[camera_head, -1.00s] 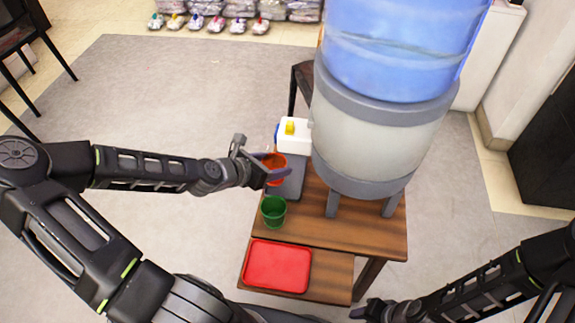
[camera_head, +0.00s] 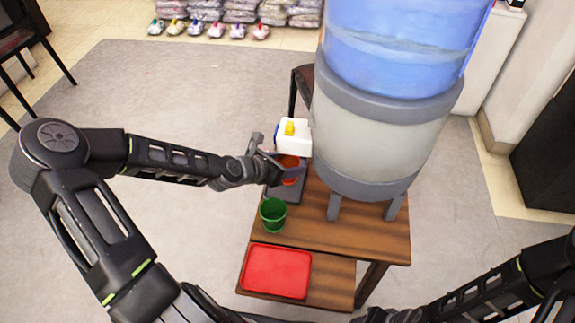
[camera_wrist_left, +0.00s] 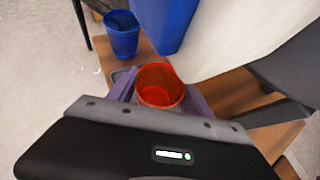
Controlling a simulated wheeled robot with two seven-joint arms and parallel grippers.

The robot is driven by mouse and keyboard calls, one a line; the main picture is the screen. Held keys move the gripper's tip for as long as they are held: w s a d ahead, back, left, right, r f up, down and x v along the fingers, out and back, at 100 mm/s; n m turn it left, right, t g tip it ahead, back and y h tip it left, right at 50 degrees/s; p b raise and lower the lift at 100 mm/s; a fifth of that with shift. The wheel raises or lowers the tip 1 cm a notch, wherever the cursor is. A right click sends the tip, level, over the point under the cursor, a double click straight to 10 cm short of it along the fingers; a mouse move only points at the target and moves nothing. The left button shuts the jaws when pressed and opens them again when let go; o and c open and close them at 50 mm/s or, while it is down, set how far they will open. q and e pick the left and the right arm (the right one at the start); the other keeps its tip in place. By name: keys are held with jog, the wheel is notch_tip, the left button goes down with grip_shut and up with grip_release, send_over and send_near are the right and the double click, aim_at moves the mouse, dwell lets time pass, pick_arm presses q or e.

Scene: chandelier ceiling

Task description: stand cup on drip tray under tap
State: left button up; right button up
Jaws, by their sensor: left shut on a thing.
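My left gripper (camera_head: 279,168) is shut on an orange-red cup (camera_head: 290,163), which is upright. In the left wrist view the cup (camera_wrist_left: 158,87) sits between the fingers, open end up. The dark grey drip tray (camera_head: 291,193) lies on the wooden stand under the white tap (camera_head: 294,144) with its yellow button. The cup is over the tray, close to the tap; I cannot tell whether its base touches the tray. My right gripper (camera_head: 375,315) is only partly visible at the bottom edge.
A green cup (camera_head: 272,213) stands on the wooden stand (camera_head: 340,235), nearer than the tray. A red tray (camera_head: 276,271) lies on a lower shelf. A blue cup (camera_wrist_left: 122,36) shows beyond the orange one. The large water dispenser (camera_head: 375,140) blocks the right side.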

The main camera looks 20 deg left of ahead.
pick_arm(q)
jog(key=o, duration=1.5)
jog(key=shift+p+v, duration=2.85)
jog(key=shift+v, duration=3.15)
